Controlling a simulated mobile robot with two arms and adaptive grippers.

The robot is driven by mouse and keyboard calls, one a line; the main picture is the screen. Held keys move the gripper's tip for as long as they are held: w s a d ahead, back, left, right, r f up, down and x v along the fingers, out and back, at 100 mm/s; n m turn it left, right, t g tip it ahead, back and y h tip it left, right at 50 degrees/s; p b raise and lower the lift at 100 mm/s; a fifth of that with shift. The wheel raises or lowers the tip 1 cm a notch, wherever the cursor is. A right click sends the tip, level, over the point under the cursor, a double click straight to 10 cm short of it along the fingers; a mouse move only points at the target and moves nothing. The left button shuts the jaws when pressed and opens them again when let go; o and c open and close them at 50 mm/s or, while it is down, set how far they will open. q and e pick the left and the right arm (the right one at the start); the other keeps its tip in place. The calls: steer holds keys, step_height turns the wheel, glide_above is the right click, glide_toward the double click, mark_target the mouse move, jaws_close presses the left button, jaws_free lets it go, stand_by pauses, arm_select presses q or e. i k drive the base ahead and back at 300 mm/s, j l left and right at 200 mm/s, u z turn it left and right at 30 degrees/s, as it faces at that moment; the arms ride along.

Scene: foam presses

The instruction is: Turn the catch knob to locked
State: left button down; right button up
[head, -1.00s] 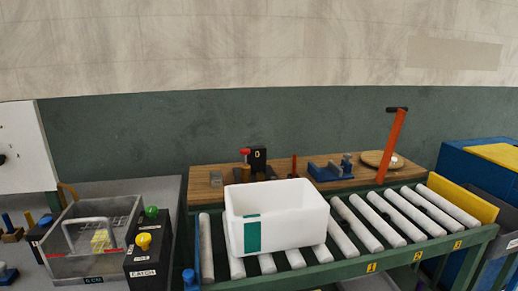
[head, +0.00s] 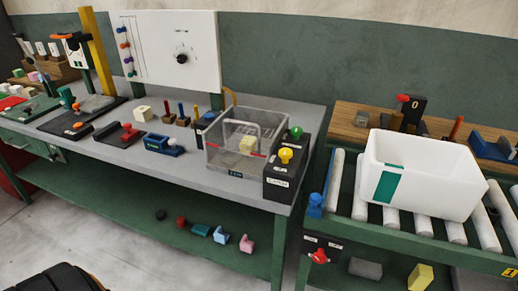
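A black box (head: 273,190) with a white label that seems to read CATCH stands at the right end of the grey bench. A yellow knob (head: 285,156) sits on its top near the front, and a green knob (head: 296,132) sits behind it. I cannot tell which way the yellow knob is turned. A clear box (head: 213,155) with a grey handle (head: 240,126) stands just left of the black box. A pale yellow block (head: 247,144) is inside it. Neither of my grippers is in view.
A roller conveyor (head: 334,183) with a white bin (head: 435,180) stands to the right, past a narrow gap. A white panel with a black dial (head: 181,58) rises behind the bench (head: 190,178). Several small fixtures crowd the bench to the left. Loose pieces lie on the green lower shelf (head: 120,205).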

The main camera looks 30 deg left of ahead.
mark_target(286, 154)
steer(key=j+u, duration=0.25)
steer(key=u, duration=0.25)
steer(key=i+j+u, duration=0.1)
steer(key=u, duration=0.4)
steer(key=i+j+u, duration=0.15)
steer(key=j+u, duration=0.15)
steer(key=u, duration=0.2)
